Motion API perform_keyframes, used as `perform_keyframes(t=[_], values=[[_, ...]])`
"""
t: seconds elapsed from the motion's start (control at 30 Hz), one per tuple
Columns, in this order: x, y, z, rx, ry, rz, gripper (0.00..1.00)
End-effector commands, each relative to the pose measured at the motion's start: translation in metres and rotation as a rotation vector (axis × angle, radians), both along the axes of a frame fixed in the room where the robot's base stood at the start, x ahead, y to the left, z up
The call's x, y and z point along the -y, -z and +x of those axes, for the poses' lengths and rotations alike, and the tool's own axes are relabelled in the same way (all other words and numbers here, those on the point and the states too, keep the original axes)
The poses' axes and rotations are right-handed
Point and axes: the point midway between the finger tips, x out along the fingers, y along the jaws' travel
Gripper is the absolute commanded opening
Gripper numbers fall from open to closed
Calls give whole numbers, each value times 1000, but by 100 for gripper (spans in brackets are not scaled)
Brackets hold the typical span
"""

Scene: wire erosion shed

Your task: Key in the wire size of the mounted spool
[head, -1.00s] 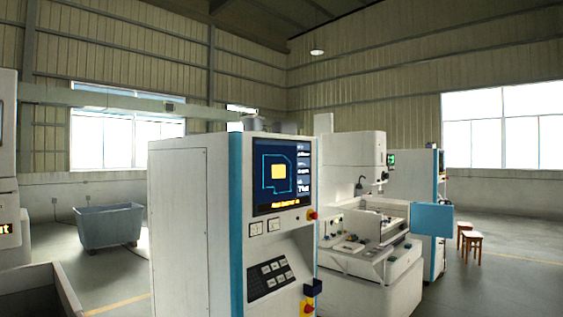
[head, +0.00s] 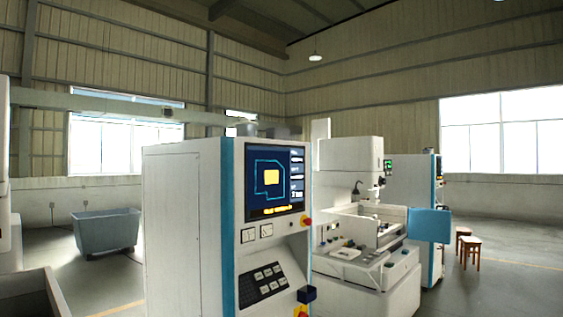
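A tall white and blue control cabinet (head: 185,230) stands in the middle of the head view. Its upper front has a dark screen (head: 275,182) with a yellow block inside a blue outline, and small text too blurred to read. Below the screen are two small gauges (head: 257,233) and a dark sloped key panel (head: 263,283) with several pale keys. A red button (head: 306,221) sits on the cabinet's right edge. The wire erosion machine (head: 350,230) stands behind it to the right. I cannot make out a mounted spool. My gripper is not in view.
A grey tub (head: 105,230) stands on the floor at left. Another white and blue cabinet (head: 412,200) and red-brown stools (head: 470,248) are at right. A grey bin edge (head: 30,285) shows at lower left. The floor at far right is clear.

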Motion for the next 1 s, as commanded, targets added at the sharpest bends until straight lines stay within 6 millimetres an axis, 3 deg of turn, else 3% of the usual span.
perform_keyframes(t=[0.07, 0.63, 1.0], values=[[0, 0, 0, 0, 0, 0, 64], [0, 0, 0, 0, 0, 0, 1], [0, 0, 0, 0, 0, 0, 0]])
